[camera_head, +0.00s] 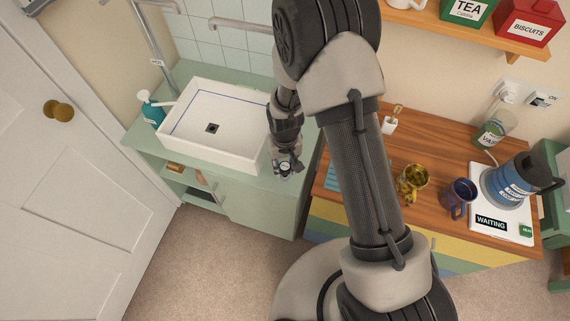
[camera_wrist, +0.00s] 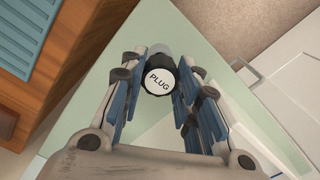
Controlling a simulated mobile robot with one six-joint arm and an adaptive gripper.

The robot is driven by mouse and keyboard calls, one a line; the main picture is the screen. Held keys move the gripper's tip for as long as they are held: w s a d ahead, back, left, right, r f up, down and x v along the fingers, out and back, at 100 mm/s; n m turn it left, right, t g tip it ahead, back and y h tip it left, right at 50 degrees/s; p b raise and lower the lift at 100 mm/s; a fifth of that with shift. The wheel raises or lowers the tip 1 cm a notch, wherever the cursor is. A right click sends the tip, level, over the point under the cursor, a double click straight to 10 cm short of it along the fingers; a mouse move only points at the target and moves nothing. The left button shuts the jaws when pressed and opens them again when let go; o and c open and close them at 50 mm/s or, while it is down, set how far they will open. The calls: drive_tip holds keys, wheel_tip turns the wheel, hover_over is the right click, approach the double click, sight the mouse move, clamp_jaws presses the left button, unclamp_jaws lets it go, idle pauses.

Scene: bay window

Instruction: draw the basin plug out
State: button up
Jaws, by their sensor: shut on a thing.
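The plug is a round dark-rimmed piece with a white top marked PLUG (camera_wrist: 159,80), seen in the wrist view between my fingertips. My gripper (camera_head: 286,168) is shut on it, and its two blue-padded fingers flank it in the wrist view (camera_wrist: 158,78). The gripper and plug are over the green counter, just right of the white basin (camera_head: 250,148), outside its rim. In the head view the plug is small and partly hidden by the fingers. I cannot tell whether the plug touches the counter.
A teal soap bottle (camera_head: 151,108) stands left of the basin. The wooden worktop (camera_head: 440,140) to the right holds a yellow mug (camera_head: 411,181), a blue mug (camera_head: 458,196) and a blue kettle (camera_head: 508,180). A white door (camera_head: 75,170) is at left.

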drive_tip(key=shift+f+b, duration=1.05)
drive_tip(key=shift+f, duration=0.3)
drive_tip(key=o, duration=1.3)
drive_tip(key=shift+c, duration=0.2)
drive_tip(key=shift+r, duration=0.1)
wheel_tip(320, 180, up, 12)
drive_tip(key=shift+f, duration=0.1)
wheel_tip(320, 180, up, 17)
drive_tip(key=t, duration=0.2)
hover_over(286, 166)
drive_tip(key=s+d, duration=0.5)
drive_tip(key=d, duration=0.1)
drive_tip(key=s+d+r+m+t, duration=0.1)
drive_tip(key=s+d+r, duration=0.2)
drive_tip(key=s, duration=0.4)
drive_tip(key=s+d+r+t, duration=0.1)
drive_tip(key=s+d+r, duration=0.2)
drive_tip(key=s+r, duration=0.2)
drive_tip(key=s, duration=0.2)
drive_tip(key=shift+s+d+r+m+t, duration=0.15)
drive_tip(key=shift+s+r+m+t, duration=0.15)
drive_tip(key=shift+s+r+m, duration=0.1)
